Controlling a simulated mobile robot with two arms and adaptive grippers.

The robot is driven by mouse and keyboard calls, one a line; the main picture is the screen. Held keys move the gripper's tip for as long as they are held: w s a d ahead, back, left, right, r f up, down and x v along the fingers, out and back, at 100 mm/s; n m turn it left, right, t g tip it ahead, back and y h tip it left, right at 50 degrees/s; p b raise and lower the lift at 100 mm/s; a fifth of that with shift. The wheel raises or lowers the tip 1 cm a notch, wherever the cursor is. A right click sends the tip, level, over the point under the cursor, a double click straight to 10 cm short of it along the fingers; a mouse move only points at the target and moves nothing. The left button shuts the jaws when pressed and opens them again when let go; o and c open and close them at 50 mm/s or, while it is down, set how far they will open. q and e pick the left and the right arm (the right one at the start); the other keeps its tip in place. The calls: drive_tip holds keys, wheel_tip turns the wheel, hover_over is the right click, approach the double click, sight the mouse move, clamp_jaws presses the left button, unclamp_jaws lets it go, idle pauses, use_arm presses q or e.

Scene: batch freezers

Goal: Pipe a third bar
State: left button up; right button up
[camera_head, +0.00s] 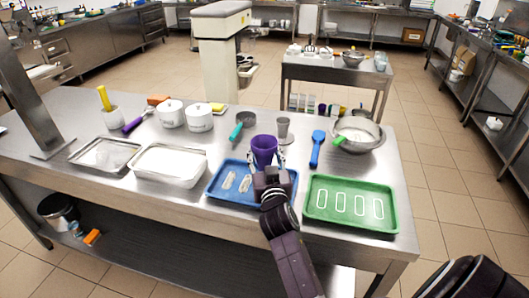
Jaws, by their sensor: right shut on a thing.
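My right gripper (267,168) is shut on a purple cup-shaped piping vessel (264,147), held upright with its wide mouth up over the right part of the blue tray (231,199). The gripper hides the vessel's lower end, so I cannot tell whether it touches the tray. Two pale piped bars, a left one (229,181) and a right one (245,184), lie side by side on the left part of the blue tray. The tray's right part is largely hidden by my gripper. My left gripper is not in view.
A green tray (318,214) with several white outlines lies close on the right. A white-filled pan (168,178) is left. The counter's front edge is near.

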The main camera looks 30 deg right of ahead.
sight(265, 141)
drive_tip(key=shift+r+p, duration=2.15)
drive_tip(key=shift+r, duration=0.2)
